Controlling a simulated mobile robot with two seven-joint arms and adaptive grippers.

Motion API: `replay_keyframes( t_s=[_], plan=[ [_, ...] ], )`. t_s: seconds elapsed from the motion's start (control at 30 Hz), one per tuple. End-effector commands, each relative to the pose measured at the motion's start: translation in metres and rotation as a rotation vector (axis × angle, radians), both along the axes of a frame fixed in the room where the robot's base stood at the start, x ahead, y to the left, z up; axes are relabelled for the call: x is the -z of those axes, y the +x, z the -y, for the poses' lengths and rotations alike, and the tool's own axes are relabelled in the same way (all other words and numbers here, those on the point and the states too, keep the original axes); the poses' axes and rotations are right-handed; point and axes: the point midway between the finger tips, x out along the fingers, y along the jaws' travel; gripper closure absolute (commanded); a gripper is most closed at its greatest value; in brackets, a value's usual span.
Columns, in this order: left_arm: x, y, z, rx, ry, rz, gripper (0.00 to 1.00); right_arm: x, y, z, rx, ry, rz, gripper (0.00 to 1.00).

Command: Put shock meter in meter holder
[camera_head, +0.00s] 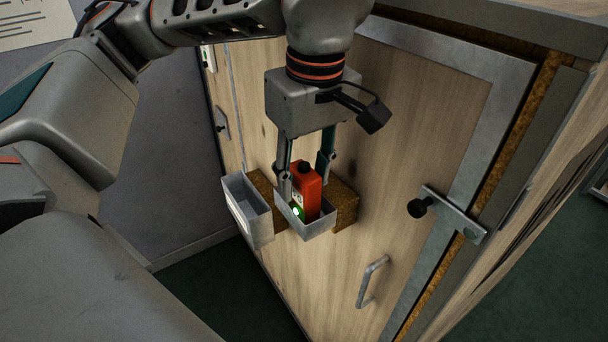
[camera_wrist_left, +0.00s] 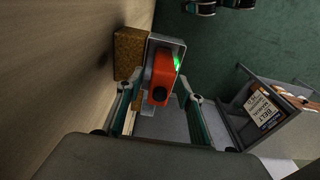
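The red shock meter (camera_head: 309,190) with a black knob on top and a green light stands in a small grey open-topped box, the meter holder (camera_head: 316,228), on the cabinet's wooden door. Its upper part sticks out above the rim. My left gripper (camera_head: 306,174) points down over it, with one finger on each side. In the left wrist view the meter (camera_wrist_left: 161,76) sits inside the holder (camera_wrist_left: 153,42), and the fingers (camera_wrist_left: 160,84) look spread with gaps beside it. The meter's bottom is hidden in the box. My right gripper is not in view.
A second grey box (camera_head: 249,209) with a white label is mounted just left of the holder. A brown block (camera_head: 345,203) sits behind the holder. The wooden door (camera_head: 420,110) has a metal handle (camera_head: 372,281) and a black-knobbed latch (camera_head: 420,207). Open floor (camera_head: 225,290) lies at lower left.

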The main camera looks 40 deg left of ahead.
Motion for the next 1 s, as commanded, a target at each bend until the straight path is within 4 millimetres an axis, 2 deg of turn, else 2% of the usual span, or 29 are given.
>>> replay_keyframes(
  t_s=[0.17,0.5,0.6,0.77,1.0],
  plan=[
    [-0.026,0.0,0.003,-0.001,-0.001,0.006,0.63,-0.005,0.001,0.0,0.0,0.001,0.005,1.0],
    [-0.094,-0.004,0.01,-0.002,0.0,0.007,0.63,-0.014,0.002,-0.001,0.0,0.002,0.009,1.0],
    [-0.106,-0.005,0.012,-0.002,0.0,0.005,0.63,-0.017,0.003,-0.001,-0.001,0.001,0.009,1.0],
    [-0.117,-0.005,0.013,-0.001,0.001,0.003,0.63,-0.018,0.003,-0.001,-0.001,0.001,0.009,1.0],
    [-0.118,-0.006,0.013,0.0,0.001,0.001,0.63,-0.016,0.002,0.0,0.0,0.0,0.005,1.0]
  ],
)
